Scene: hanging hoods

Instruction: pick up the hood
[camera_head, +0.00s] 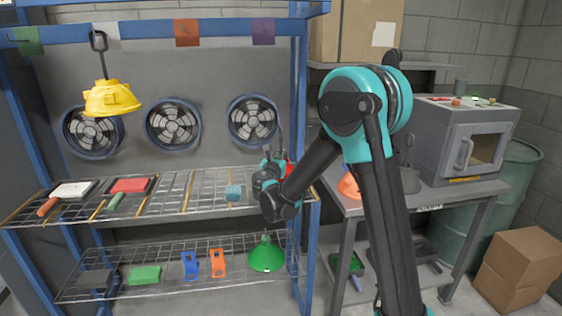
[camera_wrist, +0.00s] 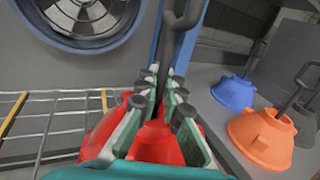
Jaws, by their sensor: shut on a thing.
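A red hood (camera_wrist: 95,137) with a dark hooked stem (camera_wrist: 180,22) fills the lower middle of the wrist view. My gripper (camera_wrist: 158,98) is shut on it, with the fingers on both sides of the stem just above the red shade. In the head view a little of the red hood (camera_head: 290,169) shows behind my gripper (camera_head: 270,172), at the right end of the upper wire shelf. My fingers and arm hide most of it there. I cannot tell whether the hood still touches the shelf.
A yellow hood (camera_head: 112,98) hangs at upper left. A green hood (camera_head: 266,257) stands on the lower shelf. Blue (camera_wrist: 234,92) and orange (camera_wrist: 262,138) hoods stand on the table at right. A blue post (camera_head: 298,110) is close beside my gripper. Fans (camera_head: 253,121) line the back panel.

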